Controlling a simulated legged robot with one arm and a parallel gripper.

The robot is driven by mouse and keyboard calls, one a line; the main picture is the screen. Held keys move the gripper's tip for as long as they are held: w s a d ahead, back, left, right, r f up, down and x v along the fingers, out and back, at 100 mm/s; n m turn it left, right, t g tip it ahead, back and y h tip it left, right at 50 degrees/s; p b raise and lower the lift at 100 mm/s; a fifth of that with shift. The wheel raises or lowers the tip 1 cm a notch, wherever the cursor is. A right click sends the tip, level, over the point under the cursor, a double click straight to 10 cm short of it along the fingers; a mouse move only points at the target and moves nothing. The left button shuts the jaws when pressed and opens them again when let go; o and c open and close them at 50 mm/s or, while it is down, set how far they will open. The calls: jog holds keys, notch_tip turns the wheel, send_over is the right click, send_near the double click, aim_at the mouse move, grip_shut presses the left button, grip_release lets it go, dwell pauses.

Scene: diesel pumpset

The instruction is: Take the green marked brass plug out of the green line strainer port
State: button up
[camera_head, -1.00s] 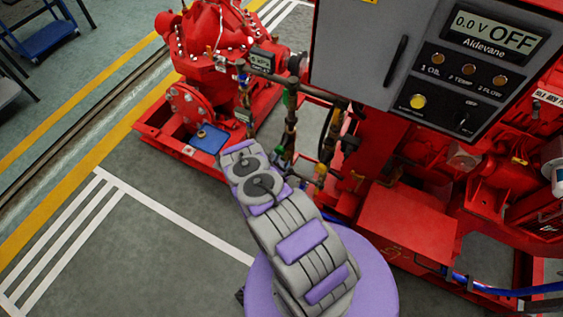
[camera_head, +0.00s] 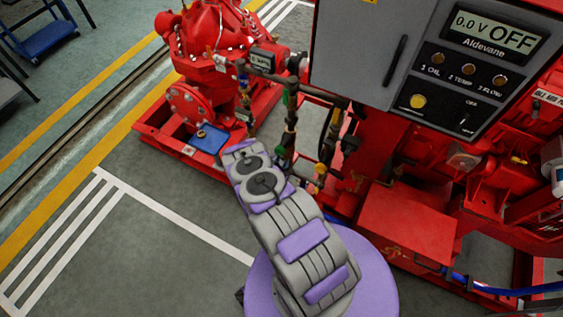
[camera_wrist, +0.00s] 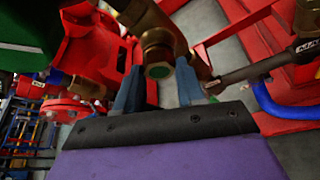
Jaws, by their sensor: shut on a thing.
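In the head view my arm hides the gripper and the plug.
A dark rod with a label (camera_wrist: 270,66) lies close right of the gripper in the wrist view. In the head view, upright piping (camera_head: 289,135) stands beyond my wrist, near the grey control panel (camera_head: 362,50) and red pump (camera_head: 210,40). Open floor lies left.

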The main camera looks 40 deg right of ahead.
grip_shut()
jog(key=shift+w+a+n+g, duration=0.2)
jog(key=shift+n+g, duration=0.3)
jog(key=shift+n, duration=0.3)
jog(key=n+g+h, duration=0.1)
jog(key=n, duration=0.1)
jog(key=shift+s+d+n+g, duration=0.1)
jog(key=shift+d+n+g, duration=0.05)
jog(key=shift+n+g, duration=0.2)
jog(key=o, duration=0.9)
grip_release()
jog(key=shift+o, duration=0.2)
jog(key=shift+s+m+t+y, duration=0.15)
jog(key=shift+m+t+y, duration=0.25)
jog(key=shift+m, duration=0.45)
jog(key=shift+d+m+t, duration=0.1)
jog(key=shift+m+t, duration=0.55)
jog(key=shift+m, duration=0.35)
jog(key=shift+m+t, duration=0.3)
